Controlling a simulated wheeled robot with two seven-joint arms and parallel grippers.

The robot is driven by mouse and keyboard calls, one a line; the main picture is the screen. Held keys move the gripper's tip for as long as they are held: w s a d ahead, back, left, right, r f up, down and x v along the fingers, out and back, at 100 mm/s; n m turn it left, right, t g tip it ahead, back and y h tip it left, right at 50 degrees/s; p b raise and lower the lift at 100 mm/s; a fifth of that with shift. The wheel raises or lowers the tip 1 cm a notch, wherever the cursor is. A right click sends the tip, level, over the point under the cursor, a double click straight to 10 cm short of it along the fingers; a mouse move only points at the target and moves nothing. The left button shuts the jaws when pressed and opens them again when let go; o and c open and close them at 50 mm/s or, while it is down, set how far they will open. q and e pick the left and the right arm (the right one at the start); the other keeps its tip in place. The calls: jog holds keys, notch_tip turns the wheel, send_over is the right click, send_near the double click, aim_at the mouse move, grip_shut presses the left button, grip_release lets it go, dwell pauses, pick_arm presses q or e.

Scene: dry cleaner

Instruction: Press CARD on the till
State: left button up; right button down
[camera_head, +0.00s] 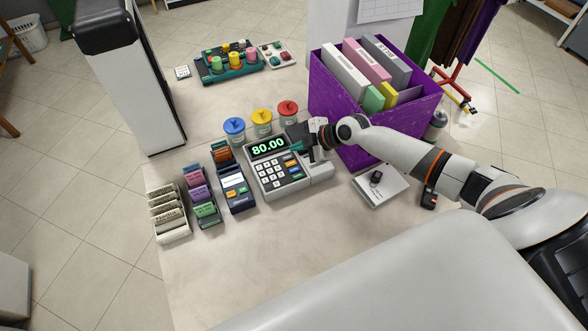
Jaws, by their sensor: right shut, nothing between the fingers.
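The grey till (283,186) stands in the middle of the counter, its lit green display (268,147) reading 80.00. White number keys (270,173) fill its left side. A column of coloured keys (292,166) is to their right; their labels are too small to read, so I cannot tell which is CARD. My right gripper (298,146) reaches in from the right, shut and empty, with its tips at the till's upper right, close to the top coloured key. I cannot tell whether they touch it. My left gripper is out of view.
A purple box (345,121) of binders stands right of the till, beside my arm. A card terminal (236,190) and ticket racks (203,205) are to the left. Lidded pots (262,123) stand behind. A white booklet (380,187) lies to the right. The front counter is clear.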

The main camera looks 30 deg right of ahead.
jog(key=b, duration=0.5)
send_near(290, 168)
jog(key=w+a+f, duration=0.2)
jog(key=w, duration=0.1)
jog(key=shift+w+a+f, duration=0.15)
jog(key=shift+w+a, duration=0.1)
jog(key=shift+a, duration=0.1)
jog(key=shift+f+b, duration=0.3)
jog(key=shift+f, duration=0.05)
jog(key=shift+f, duration=0.1)
dwell(0.8)
jog(key=shift+f+b, duration=0.3)
jog(key=shift+b, duration=0.4)
jog(key=shift+f+b, duration=0.35)
jog(key=shift+b, duration=0.2)
dwell(0.4)
jog(key=shift+r+p, duration=0.4)
jog(key=shift+r, duration=0.35)
